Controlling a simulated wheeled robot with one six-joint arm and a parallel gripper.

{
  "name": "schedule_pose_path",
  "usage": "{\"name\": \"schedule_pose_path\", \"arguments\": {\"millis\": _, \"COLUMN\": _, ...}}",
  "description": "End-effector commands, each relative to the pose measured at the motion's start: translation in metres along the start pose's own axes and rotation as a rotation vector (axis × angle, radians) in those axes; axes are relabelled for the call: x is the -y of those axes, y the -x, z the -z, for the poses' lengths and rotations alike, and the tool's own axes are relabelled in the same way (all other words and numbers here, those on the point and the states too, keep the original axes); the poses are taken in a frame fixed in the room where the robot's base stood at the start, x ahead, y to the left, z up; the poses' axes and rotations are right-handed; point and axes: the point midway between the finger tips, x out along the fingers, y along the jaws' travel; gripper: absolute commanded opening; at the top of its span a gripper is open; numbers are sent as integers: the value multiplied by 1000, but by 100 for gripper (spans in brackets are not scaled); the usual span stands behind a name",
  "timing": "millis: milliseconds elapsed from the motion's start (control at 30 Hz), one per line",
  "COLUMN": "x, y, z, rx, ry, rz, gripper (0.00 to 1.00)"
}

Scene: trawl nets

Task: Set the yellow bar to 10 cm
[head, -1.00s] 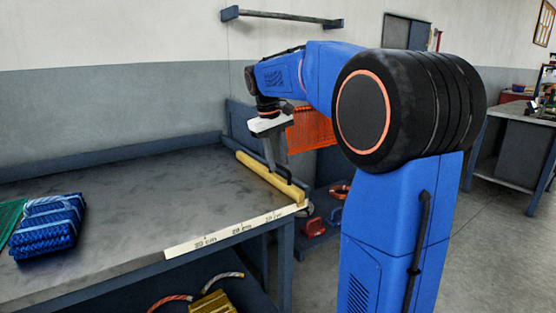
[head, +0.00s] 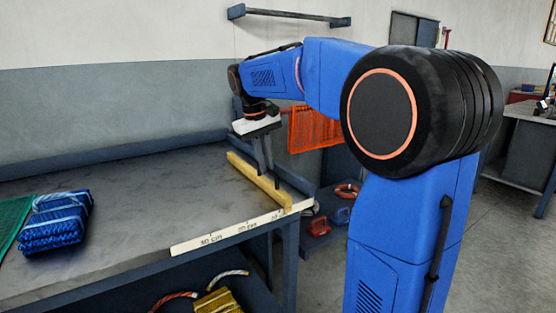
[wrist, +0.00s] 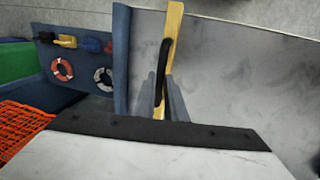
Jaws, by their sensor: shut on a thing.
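The yellow bar (head: 240,164) lies on the grey table near its right side, running from the back to the front edge. Its front end is by the white scale strip (head: 212,237), close to the rightmost mark, which looks like 10 but is too small to read surely. In the wrist view, the bar (wrist: 174,22) carries a black handle (wrist: 164,62). My gripper (wrist: 161,98) is shut on this handle, its two grey fingers on either side. In the head view, my gripper (head: 268,178) stands over the bar, and its fingers partly hide it.
A blue netting bundle (head: 55,222) and green net (head: 16,212) lie at the table's left. The table between them and the bar is clear. An orange net (head: 312,130) hangs beyond the right side.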

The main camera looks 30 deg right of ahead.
Motion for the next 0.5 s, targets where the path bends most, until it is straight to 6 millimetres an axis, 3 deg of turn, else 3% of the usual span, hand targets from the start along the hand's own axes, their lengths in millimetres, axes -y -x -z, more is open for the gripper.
{"name": "schedule_pose_path", "arguments": {"millis": 200, "x": 23, "y": 5, "z": 0, "rx": -3, "ry": 2, "rz": 0, "gripper": 0}}
{"name": "schedule_pose_path", "arguments": {"millis": 500, "x": 25, "y": 6, "z": 0, "rx": -3, "ry": 0, "rz": 0, "gripper": 0}}
